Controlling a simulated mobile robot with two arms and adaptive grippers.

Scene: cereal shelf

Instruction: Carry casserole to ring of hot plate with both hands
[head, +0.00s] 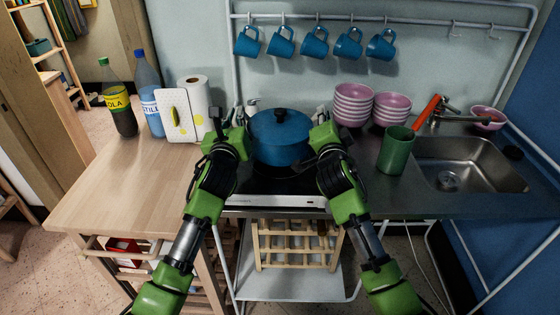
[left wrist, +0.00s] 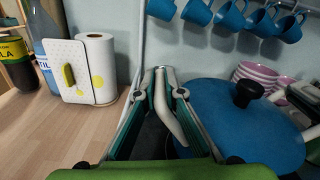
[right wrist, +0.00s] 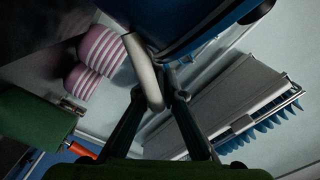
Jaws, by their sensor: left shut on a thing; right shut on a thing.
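The blue casserole (head: 280,146), its lid on with a black knob, is upright between my two grippers at the hot plate (head: 272,201). I cannot tell whether its base touches a ring, as the arms and pot hide much of the plate. My left gripper (head: 240,124) is shut on the casserole's left handle; the pale handle (left wrist: 172,118) shows between the fingers in the left wrist view. My right gripper (head: 322,125) is shut on the right handle; that pale handle (right wrist: 144,70) shows at the fingertips in the right wrist view.
Pink bowls (head: 352,104) and a green cup (head: 396,150) stand close to the right, before the sink (head: 450,180). A paper roll (head: 194,100), cutting board (head: 175,117) and bottles (head: 147,95) stand left. Blue mugs (head: 314,44) hang above. The wooden counter (head: 125,185) is clear in front.

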